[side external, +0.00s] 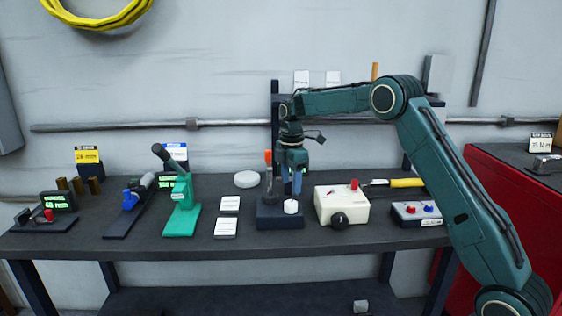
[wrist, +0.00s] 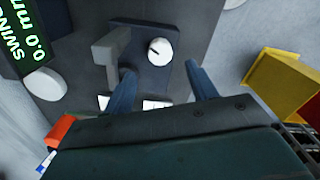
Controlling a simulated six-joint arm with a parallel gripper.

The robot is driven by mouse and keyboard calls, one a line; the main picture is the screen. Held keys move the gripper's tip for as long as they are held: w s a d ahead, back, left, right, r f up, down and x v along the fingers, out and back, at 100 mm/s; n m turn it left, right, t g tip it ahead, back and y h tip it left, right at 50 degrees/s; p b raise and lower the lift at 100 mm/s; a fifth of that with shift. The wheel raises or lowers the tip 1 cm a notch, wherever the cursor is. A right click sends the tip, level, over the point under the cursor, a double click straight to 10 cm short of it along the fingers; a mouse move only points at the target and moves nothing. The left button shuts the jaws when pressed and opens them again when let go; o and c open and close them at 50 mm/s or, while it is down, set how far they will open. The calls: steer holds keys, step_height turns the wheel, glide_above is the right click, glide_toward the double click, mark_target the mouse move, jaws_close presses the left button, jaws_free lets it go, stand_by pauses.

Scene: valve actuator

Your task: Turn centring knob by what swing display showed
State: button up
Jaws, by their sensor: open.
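The centring knob (wrist: 159,51) is a white round knob with a short black pointer mark, set on a dark block. In the side view the knob (side external: 291,207) sits on the front of its dark base (side external: 280,220). My gripper (wrist: 158,70) is open and points down, with one blue finger to each side of the knob in the wrist view. In the side view my gripper (side external: 292,186) is just above the knob, apart from it. The swing display (wrist: 22,38) shows green text reading SWING 0.0 mm at the left of the wrist view.
A grey post (wrist: 108,52) stands beside the knob. A cream box (side external: 342,203) with a red button and black knob is right of the base. White cards (side external: 226,226) and a green press (side external: 181,218) are to the left. The bench front is clear.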

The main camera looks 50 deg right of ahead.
mark_target(292, 202)
step_height(292, 202, up, 7)
steer(key=shift+r, duration=0.15)
stand_by(0.6)
steer(key=n, duration=0.5)
steer(key=shift+d+f, duration=0.25)
steer(key=shift+f, duration=0.1)
step_height(292, 202, down, 14)
steer(key=shift+r, duration=0.2)
stand_by(0.5)
